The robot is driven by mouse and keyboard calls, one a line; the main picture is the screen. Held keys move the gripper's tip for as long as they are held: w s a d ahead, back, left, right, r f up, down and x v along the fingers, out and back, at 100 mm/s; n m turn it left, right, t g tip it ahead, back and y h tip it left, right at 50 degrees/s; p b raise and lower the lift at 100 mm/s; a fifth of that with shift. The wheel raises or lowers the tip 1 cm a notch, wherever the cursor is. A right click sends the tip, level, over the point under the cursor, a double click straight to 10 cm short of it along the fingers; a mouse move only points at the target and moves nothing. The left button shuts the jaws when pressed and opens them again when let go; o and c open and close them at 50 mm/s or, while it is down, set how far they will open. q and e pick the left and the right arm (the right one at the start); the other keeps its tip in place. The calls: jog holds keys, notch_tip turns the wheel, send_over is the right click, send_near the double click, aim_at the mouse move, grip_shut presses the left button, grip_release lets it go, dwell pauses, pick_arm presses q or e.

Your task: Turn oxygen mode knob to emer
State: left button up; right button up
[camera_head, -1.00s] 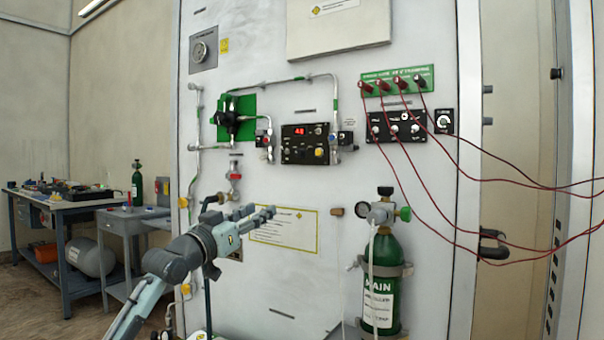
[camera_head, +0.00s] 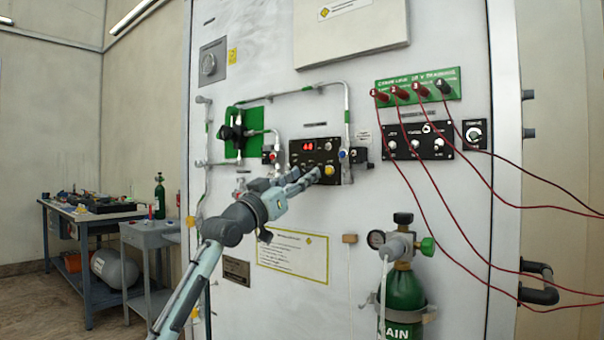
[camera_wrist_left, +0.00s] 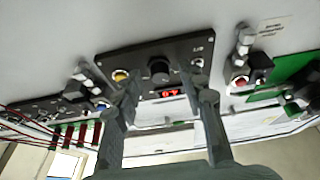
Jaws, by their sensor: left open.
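The black oxygen panel (camera_head: 318,157) is on the white wall board, with a lit red display (camera_head: 309,146) and a yellow button or knob (camera_head: 329,171). In the left wrist view the panel (camera_wrist_left: 182,50) appears upside down, with a round black knob (camera_wrist_left: 160,69) between the yellow piece (camera_wrist_left: 120,76) and a small light switch (camera_wrist_left: 197,63). I cannot read its labels or the knob's setting. My left gripper (camera_head: 309,175) is in front of the panel's lower part, fingers apart; in the wrist view the fingertips (camera_wrist_left: 164,80) flank the black knob, contact unclear.
Pipes and a green plate (camera_head: 250,110) with a black valve lie left of the panel. Red cables (camera_head: 455,150) hang at the right. A green cylinder (camera_head: 405,292) stands lower right. A workbench (camera_head: 85,210) is at the far left.

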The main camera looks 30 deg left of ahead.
pick_arm(q)
jog(key=shift+w, duration=0.2)
jog(key=shift+c, duration=0.5)
grip_shut()
